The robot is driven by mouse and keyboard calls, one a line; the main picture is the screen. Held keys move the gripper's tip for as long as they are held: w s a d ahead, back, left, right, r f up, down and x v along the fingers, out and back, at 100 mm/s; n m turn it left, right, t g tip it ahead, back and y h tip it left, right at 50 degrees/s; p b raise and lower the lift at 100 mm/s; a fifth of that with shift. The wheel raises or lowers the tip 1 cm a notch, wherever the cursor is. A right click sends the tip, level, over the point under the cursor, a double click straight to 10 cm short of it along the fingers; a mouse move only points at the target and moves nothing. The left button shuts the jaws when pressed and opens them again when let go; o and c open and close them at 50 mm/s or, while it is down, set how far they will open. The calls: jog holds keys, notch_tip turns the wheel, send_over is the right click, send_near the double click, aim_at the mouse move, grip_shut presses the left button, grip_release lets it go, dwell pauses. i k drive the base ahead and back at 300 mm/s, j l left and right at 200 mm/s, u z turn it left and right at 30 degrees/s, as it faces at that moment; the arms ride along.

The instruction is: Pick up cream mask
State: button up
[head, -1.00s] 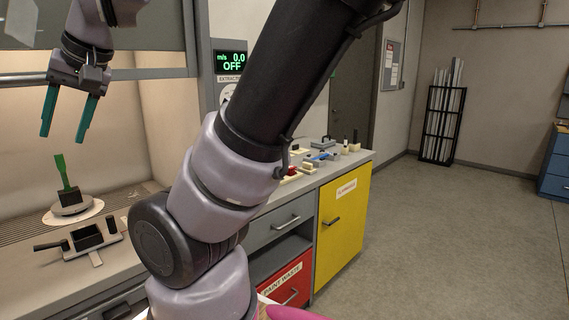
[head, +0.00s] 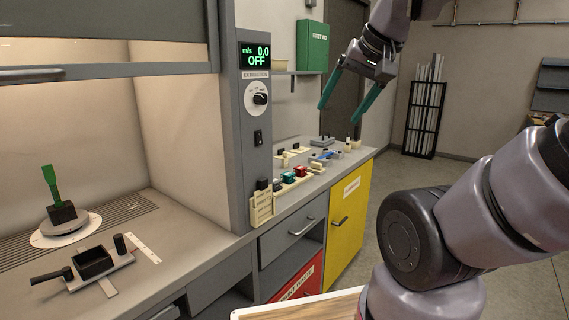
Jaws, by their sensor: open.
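Several small cream pieces lie on the counter right of the fume hood, and I cannot tell which is the cream mask. One cream piece (head: 283,161) is near the wall, another (head: 355,145) is at the far right end, and a cream card with writing (head: 262,208) stands by the hood's post. My gripper (head: 340,113) is open and empty, its two teal fingers pointing down and left. It hangs in the air above the far part of the counter, apart from everything there.
Red (head: 301,171) and blue (head: 322,156) small items crowd the counter. A green first aid box (head: 312,46) is on the wall. A yellow cabinet (head: 346,222) stands below the counter.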

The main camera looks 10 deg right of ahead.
aim_at(284, 161)
jog(key=z, duration=0.2)
jog(key=u, duration=1.6)
jog(key=z, duration=1.6)
jog(key=u, duration=0.4)
jog(key=i+l+u, duration=0.2)
jog(key=l+u, duration=0.2)
jog(key=i+l+u, duration=0.15)
jog(key=l+u, duration=0.2)
jog(key=i+l+u, duration=0.1)
jog(key=l, duration=0.5)
jog(key=i+l+u, duration=0.1)
jog(key=l, duration=0.45)
jog(key=i+l+u, duration=0.1)
jog(key=l, duration=0.5)
jog(key=i+l, duration=0.2)
jog(key=l, duration=0.4)
jog(key=u, duration=0.05)
